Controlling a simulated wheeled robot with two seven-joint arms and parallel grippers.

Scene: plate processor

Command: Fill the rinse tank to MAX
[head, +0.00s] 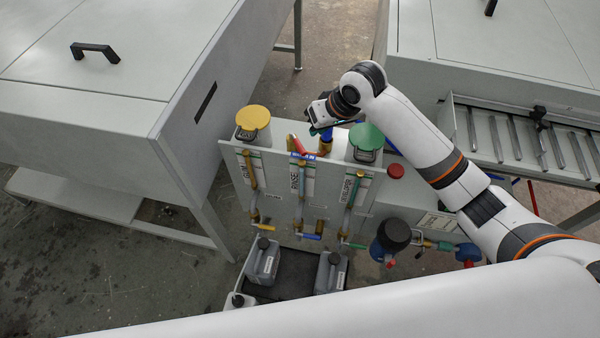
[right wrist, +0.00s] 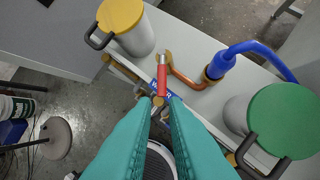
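The rinse station is the middle one on the grey tank unit (head: 275,180), with a RINSE label (head: 294,182) and a vertical sight tube (head: 301,185). The liquid level in the tube is too small to read. Above it a red lever handle (head: 299,146) sits by a copper pipe and a blue hose; the right wrist view shows the red handle (right wrist: 162,76), copper pipe (right wrist: 184,77) and blue hose (right wrist: 250,48). My right gripper (head: 318,129) is above the unit. Its teal fingers (right wrist: 161,100) are apart, with the handle just beyond the gap between their tips. My left gripper is out of view.
A yellow-lidded canister (head: 253,120) and a green-lidded canister (head: 366,139) flank the lever. Grey jugs (head: 263,262) stand below in a dark tray. A red button (head: 396,171) and a dark round-topped fitting (head: 392,235) are at the right. Large grey cabinets stand on both sides.

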